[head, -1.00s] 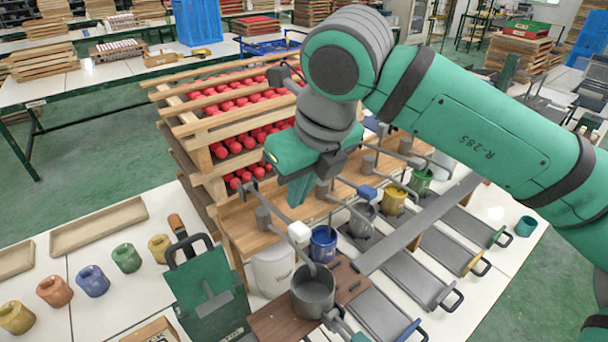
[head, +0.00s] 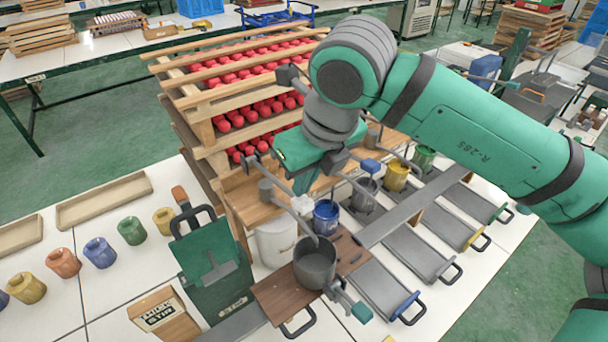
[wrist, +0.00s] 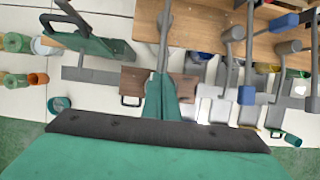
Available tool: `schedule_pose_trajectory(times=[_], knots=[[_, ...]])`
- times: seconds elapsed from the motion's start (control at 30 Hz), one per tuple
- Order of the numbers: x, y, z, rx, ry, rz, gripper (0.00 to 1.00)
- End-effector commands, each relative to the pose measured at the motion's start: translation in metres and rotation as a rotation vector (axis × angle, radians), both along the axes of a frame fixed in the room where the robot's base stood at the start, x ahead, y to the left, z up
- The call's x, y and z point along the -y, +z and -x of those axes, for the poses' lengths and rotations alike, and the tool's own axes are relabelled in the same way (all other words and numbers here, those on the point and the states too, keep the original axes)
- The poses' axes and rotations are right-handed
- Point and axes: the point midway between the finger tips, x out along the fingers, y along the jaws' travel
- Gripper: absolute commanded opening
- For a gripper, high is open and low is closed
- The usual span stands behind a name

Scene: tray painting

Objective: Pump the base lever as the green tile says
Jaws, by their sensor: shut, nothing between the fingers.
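A lever with a white knob (head: 302,205) stands over the wooden stand's front, beside a white bucket (head: 275,240); I take it for the base lever. My gripper (head: 304,187) is shut and empty, pointing down just above the white knob; I cannot tell whether it touches. In the wrist view my shut fingers (wrist: 168,100) lie in line with a grey lever bar (wrist: 165,40), and the white knob is hidden. A green board (head: 200,262) with a dark handle and a grey shape stands at the left; I cannot tell whether it is the green tile, and no count is legible.
A grey pot (head: 315,262) stands on a brown board (head: 268,297) below the knob. A blue-knobbed lever (head: 371,165) is close on the right, with blue, grey and yellow cups below. A wooden block (head: 160,312) marked "THICK STIR" lies front left. Racks of red items stand behind.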

Motion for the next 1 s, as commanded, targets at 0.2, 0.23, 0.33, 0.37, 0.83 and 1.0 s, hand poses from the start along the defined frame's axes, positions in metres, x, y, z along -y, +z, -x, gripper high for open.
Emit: schedule_pose_trajectory(times=[0.2, 0.23, 0.33, 0.37, 0.83, 1.0], knots=[[-0.001, -0.013, 0.000, 0.000, 0.002, 0.001, 0.00], [-0.001, -0.015, 0.000, -0.001, 0.003, 0.001, 0.00], [-0.002, -0.021, 0.000, -0.001, 0.004, 0.000, 0.00], [-0.002, -0.023, 0.000, 0.000, 0.004, -0.001, 0.00], [-0.001, -0.051, 0.000, -0.001, 0.003, 0.001, 0.00], [-0.001, -0.061, 0.000, -0.001, 0.002, 0.000, 0.00]])
